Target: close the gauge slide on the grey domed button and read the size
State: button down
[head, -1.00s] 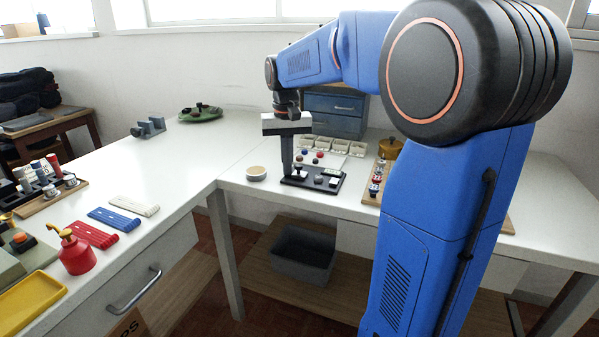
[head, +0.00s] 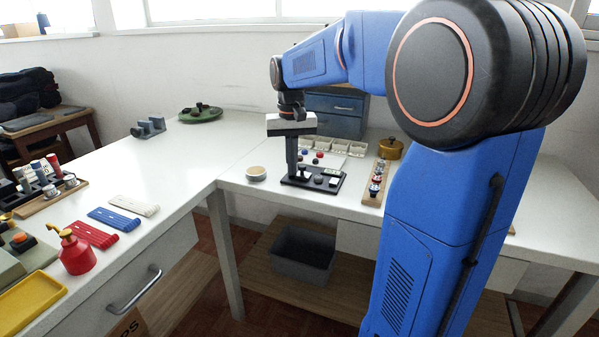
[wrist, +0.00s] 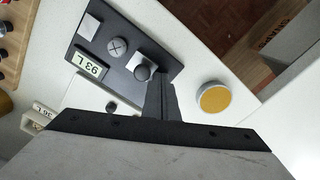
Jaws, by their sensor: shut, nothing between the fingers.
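The gauge (head: 313,182) is a dark plate on the bench, also in the wrist view (wrist: 125,85). On it in the wrist view, the grey button (wrist: 117,47) is a round disc with a cross mark. It sits between a pale fixed block (wrist: 88,26) and the pale slide (wrist: 134,60), which carries a dark round knob (wrist: 143,72). My gripper (head: 291,173) is shut and empty, fingertips (wrist: 158,84) pointing down beside the knob.
A round tin (head: 256,173) stands left of the gauge, with clear bench around it; it also shows in the wrist view (wrist: 213,97). Pale bins (head: 338,146) are behind. A wooden rack of buttons (head: 376,182) is on the right, with a brass pot (head: 390,149) behind it.

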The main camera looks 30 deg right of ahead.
aim_at(302, 166)
jog(key=shift+s+d, duration=1)
jog(key=shift+s, duration=0.25)
dwell(0.8)
jog(key=shift+w+a, duration=0.2)
dwell(0.5)
jog(key=shift+r, duration=3.5)
